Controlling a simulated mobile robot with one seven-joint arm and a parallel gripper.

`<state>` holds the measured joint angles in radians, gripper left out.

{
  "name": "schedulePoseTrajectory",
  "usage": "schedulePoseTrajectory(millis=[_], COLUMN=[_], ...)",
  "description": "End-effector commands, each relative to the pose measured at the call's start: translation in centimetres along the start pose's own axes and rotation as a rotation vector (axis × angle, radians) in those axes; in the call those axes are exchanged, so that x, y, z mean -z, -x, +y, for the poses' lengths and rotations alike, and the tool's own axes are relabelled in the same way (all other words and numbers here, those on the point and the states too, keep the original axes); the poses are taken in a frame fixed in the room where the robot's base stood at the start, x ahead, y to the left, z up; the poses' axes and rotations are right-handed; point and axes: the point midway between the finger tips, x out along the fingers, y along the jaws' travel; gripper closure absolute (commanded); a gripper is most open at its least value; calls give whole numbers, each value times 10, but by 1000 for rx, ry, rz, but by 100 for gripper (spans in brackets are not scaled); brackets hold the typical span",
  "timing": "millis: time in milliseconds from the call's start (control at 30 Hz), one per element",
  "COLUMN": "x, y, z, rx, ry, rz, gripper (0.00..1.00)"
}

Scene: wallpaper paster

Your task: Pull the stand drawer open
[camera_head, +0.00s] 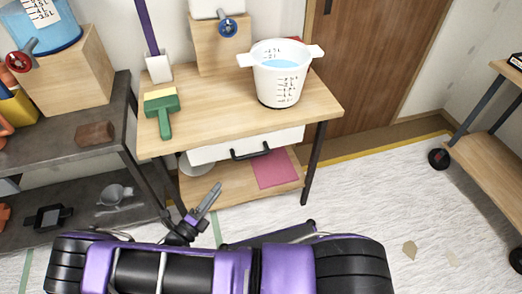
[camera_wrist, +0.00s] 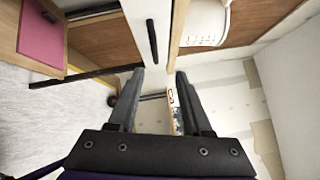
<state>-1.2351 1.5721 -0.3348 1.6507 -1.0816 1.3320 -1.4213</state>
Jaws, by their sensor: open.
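The wooden stand (camera_head: 215,108) is at the top middle of the head view. Its white drawer (camera_head: 285,138) sits under the tabletop and looks shut. A black bar handle (camera_head: 251,151) is on the drawer front. My gripper (camera_head: 213,192) is low and to the left of the handle in the head view, apart from it. In the wrist view, the open gripper (camera_wrist: 157,72) is empty between its fingers. The handle (camera_wrist: 152,41) shows upright just beyond the fingertips, slightly left of centre, on the white drawer front (camera_wrist: 133,50).
On the stand are a white measuring bucket (camera_head: 278,84) with blue liquid and a green brush (camera_head: 162,113). A pink cloth (camera_head: 274,168) lies on the lower shelf. A dark shelf (camera_head: 75,165) stands left, a wheeled cart (camera_head: 485,145) right. Floor between stand and cart is mostly clear.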

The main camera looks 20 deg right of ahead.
Motion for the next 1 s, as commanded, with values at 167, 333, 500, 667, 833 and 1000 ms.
schedulePoseTrajectory(millis=[167, 333, 500, 667, 833, 1000], x=[25, 27, 26, 24, 22, 21], y=[-3, -14, -45, -81, -118, -149], z=[14, 14, 13, 12, 11, 10], rx=[27, 30, 30, 30, 30, 29], ry=[94, 102, 101, 102, 101, 101], rz=[-41, -44, -42, -42, -42, -42], gripper=[50, 50, 50, 50, 50, 50])
